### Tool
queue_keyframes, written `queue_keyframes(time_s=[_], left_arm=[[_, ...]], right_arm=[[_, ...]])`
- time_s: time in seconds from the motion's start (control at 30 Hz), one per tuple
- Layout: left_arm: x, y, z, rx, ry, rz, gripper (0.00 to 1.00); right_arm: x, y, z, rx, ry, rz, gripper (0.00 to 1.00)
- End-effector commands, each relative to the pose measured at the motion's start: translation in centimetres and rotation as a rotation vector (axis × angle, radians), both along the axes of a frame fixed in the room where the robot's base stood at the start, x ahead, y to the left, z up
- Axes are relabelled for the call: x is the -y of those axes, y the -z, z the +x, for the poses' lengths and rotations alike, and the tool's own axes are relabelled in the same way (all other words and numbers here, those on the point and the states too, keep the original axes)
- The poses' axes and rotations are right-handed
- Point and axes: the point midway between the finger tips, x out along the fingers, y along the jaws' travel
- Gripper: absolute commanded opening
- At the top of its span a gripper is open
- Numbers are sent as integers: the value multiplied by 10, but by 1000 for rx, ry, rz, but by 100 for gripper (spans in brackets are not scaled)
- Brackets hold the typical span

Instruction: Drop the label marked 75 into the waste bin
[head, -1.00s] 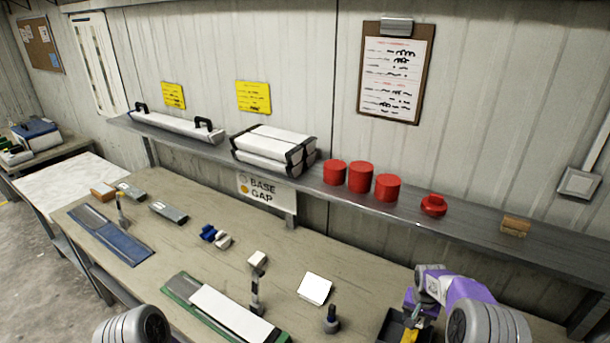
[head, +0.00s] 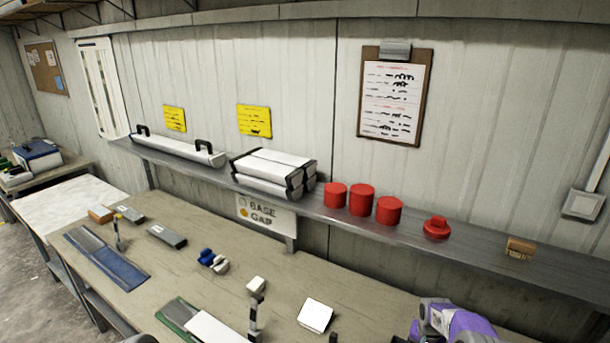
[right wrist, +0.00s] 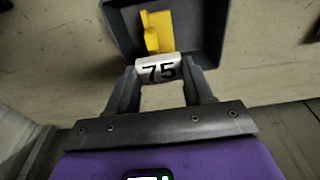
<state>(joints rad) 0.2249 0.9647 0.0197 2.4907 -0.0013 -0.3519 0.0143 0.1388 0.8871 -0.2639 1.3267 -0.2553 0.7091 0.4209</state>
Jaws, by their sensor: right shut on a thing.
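The label marked 75 (right wrist: 157,71) is a small white piece with black digits in the right wrist view. My right gripper (right wrist: 160,80) is shut on it, one dark finger at each end. The label shows in front of a dark tray (right wrist: 215,25); I cannot tell how far above it the label is. In the head view my purple right wrist (head: 458,324) is at the bottom right edge, and its fingers and the label are not visible. My left gripper is out of view.
Yellow pieces (right wrist: 156,32) lie in the tray. The workbench (head: 345,285) carries a white block (head: 315,315), a striped upright tool (head: 254,315) and a green-edged board (head: 178,312). A shelf (head: 470,243) behind holds red caps (head: 361,199) and white boxes (head: 270,172).

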Motion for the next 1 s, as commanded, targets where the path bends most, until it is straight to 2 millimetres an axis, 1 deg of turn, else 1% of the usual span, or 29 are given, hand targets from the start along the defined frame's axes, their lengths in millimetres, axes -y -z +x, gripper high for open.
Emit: queue_keyframes(time_s=[0.13, 0.17, 0.3, 0.33, 0.57, 0.67, 0.77, 1.0], left_arm=[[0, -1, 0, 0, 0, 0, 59], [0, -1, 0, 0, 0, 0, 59], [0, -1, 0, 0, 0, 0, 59], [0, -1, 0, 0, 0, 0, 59], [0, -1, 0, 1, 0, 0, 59], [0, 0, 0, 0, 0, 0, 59], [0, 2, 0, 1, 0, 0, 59], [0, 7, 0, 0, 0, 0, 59]], right_arm=[[0, -1, 0, 1, 0, -1, 9], [0, -1, 0, 1, 0, -1, 56], [0, -1, 0, 0, 0, 0, 77], [0, -1, 0, 0, 0, 0, 81], [0, -1, 0, 0, 0, 0, 81], [0, -4, 0, 2, 0, -1, 81], [-1, -16, -1, 3, 0, -1, 81], [-5, -56, -7, 4, 0, 0, 81]])
